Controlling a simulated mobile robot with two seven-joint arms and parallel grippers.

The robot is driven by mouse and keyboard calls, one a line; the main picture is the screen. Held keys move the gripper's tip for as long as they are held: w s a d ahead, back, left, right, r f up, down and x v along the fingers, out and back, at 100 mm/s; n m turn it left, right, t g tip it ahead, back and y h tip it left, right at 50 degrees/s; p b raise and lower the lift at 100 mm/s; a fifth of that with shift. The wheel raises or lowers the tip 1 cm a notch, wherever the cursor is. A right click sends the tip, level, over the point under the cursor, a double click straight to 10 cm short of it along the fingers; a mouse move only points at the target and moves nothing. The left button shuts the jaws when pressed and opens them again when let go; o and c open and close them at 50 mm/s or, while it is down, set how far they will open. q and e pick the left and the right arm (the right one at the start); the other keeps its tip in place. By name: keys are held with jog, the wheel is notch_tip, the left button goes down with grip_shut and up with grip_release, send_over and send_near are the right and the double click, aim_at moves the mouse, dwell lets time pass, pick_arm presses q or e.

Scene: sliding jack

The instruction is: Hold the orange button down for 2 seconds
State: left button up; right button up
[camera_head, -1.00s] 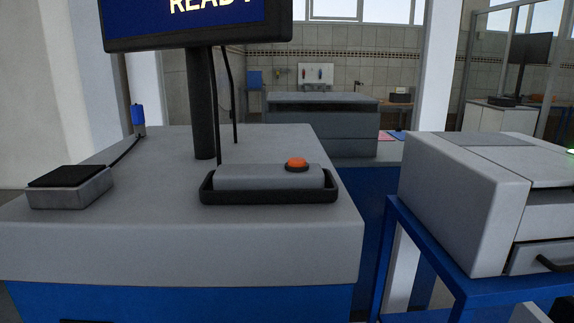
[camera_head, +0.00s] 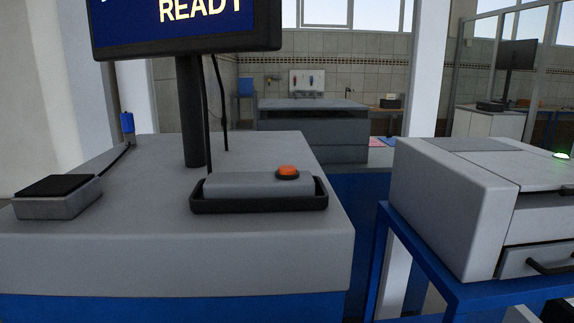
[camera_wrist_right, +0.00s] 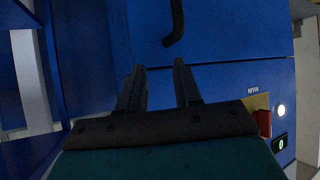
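The round orange button (camera_head: 287,171) sits in a dark ring on top of a grey box (camera_head: 245,184), towards its right end. The box rests in a black tray (camera_head: 258,204) on the grey counter top (camera_head: 320,232). Neither gripper shows in the head view. In the right wrist view my right gripper (camera_wrist_right: 158,80) has its two dark fingers apart with nothing between them. It faces a blue cabinet front (camera_wrist_right: 230,40) with a dark handle (camera_wrist_right: 176,22). My left gripper is not in view.
A monitor (camera_head: 188,25) showing "READY" stands on a dark post behind the tray. A small box with a black top (camera_head: 55,187) is at the counter's left. A grey machine (camera_head: 455,200) on a blue frame stands at right, across a gap. In the wrist view, a red part (camera_wrist_right: 264,122) is on the cabinet.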

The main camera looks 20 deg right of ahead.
grip_shut()
dwell(1.1)
